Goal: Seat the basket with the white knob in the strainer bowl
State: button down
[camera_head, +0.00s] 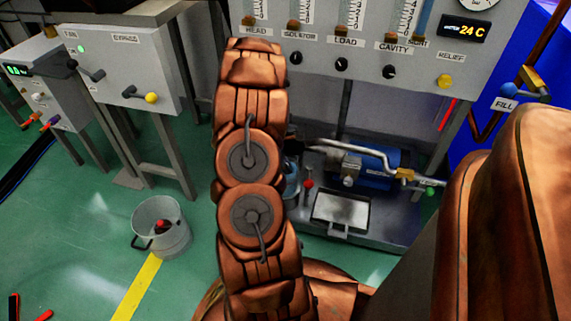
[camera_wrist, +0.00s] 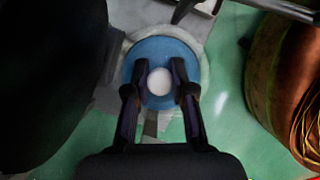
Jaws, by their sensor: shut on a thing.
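In the wrist view my gripper (camera_wrist: 159,78) has its two fingers on either side of the round white knob (camera_wrist: 159,82) and is shut on it. The basket under the knob cannot be made out apart from what surrounds it. A round blue shape with a pale ring around it, apparently the strainer bowl (camera_wrist: 150,49), lies below and around the knob. I cannot tell how deep the basket sits. In the head view my arm hides the gripper and knob; a sliver of a blue vessel, apparently the same bowl (camera_head: 292,188), shows at the arm's right edge.
A blue pump or motor (camera_head: 372,168) with pipes stands right of my arm, behind a shallow metal tray (camera_head: 342,208). A grey bucket (camera_head: 172,240) holding something red-topped stands on the green floor, left.

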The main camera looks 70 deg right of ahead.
jog(key=shift+f, duration=0.1)
jog(key=c, duration=1)
grip_release()
